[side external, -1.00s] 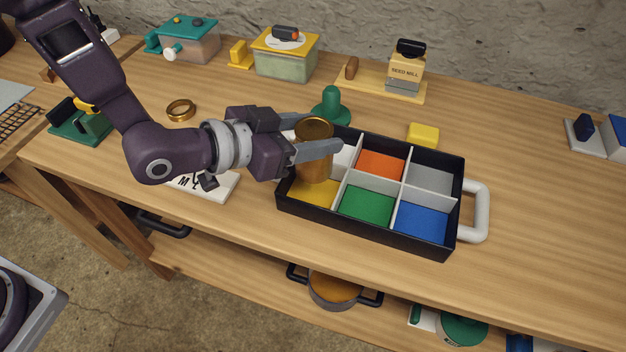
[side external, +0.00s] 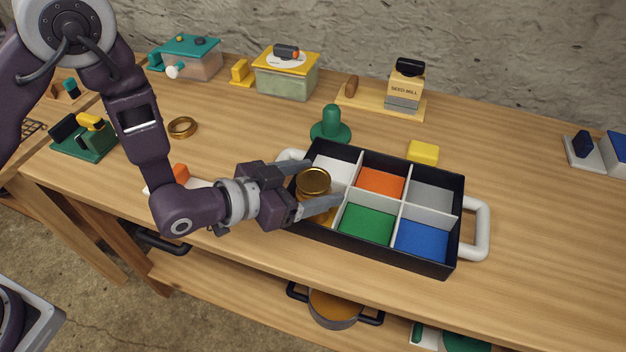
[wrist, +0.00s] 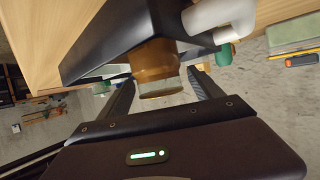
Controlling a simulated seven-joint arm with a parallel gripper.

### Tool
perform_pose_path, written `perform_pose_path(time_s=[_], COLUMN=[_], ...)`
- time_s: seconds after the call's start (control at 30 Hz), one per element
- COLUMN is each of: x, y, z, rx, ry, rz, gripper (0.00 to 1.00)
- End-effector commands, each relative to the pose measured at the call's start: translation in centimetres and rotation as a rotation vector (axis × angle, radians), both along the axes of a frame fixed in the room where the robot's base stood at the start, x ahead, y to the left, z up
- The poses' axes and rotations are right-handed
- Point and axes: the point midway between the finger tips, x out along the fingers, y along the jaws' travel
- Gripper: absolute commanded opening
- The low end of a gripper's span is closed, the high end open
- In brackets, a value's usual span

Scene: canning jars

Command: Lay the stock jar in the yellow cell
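The stock jar, amber with a gold lid (side external: 313,181), is upright in the front-left yellow cell of the black divided tray (side external: 380,257). The cell's floor is mostly hidden by the jar and a finger. My gripper (side external: 316,186) reaches in from the left, one finger on each side of the jar near its top. In the wrist view the jar (wrist: 155,65) is between the fingertips (wrist: 160,76), with narrow gaps on both sides, so the fingers look open around it.
The other tray cells, white, orange (side external: 380,182), grey, green (side external: 367,223) and blue (side external: 422,240), look empty. White handles (side external: 482,230) stick out at the tray's ends. A green knobbed object (side external: 331,125) and a yellow block (side external: 423,152) stand behind the tray.

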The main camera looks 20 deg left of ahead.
Motion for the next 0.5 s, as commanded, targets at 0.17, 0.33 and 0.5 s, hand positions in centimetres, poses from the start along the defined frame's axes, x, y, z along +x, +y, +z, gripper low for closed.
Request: perform_pose_path(time_s=[0.17,0.33,0.5], x=[0.0,-1.4,-4.2], y=[0.0,1.0,3.0], z=[0.0,1.0,2.4], rx=[0.0,0.002,0.003], ry=[0.0,0.002,0.002], rz=[0.0,0.0,-0.002], gripper=[0.75,0.75,0.75])
